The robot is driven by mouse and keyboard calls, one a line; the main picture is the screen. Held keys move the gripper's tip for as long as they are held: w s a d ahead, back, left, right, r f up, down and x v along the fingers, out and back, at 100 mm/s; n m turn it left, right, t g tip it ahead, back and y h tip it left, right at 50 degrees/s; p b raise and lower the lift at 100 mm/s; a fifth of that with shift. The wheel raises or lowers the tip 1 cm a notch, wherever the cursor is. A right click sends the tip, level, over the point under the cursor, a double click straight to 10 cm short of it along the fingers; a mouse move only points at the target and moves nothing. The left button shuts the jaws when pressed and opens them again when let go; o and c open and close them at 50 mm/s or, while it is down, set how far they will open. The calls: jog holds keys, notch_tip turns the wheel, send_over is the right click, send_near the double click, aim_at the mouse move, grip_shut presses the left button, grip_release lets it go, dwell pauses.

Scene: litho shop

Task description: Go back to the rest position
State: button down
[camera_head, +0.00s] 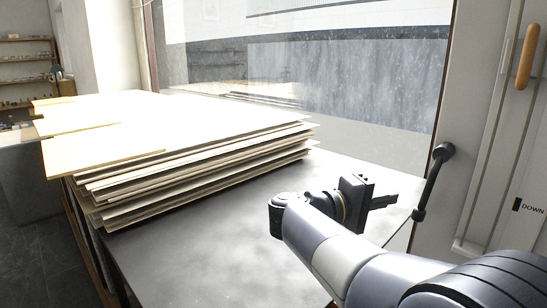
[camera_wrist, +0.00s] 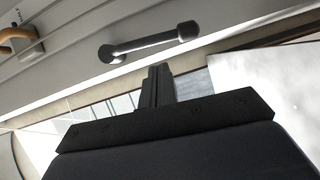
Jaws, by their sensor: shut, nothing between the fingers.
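My gripper (camera_head: 384,200) is above the right end of the dark table, pointing right toward a dark bar handle (camera_head: 432,182) on the light frame by the window. In the camera_wrist view my gripper (camera_wrist: 158,72) has its fingers together with nothing between them. The bar handle (camera_wrist: 150,44) lies just past the fingertips in that view, and a gap shows between them in the picture.
A tall stack of boards or paper sheets (camera_head: 205,165) covers the left of the dark table (camera_head: 215,255). A window (camera_head: 345,85) is behind. A wooden handle (camera_head: 526,57) and a "DOWN" label (camera_head: 531,209) are at the right. Shelves (camera_head: 25,70) stand far left.

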jog(key=p+x, duration=0.1)
jog(key=x, duration=0.5)
jog(key=w+a+r+m+y+p, duration=0.2)
jog(key=w+a+r+m+p, duration=0.1)
jog(key=a+r, duration=0.3)
jog(key=shift+w+a+r+m+y+p, duration=0.25)
jog(key=shift+w+a+m+y+p, duration=0.25)
jog(key=shift+a+m, duration=0.45)
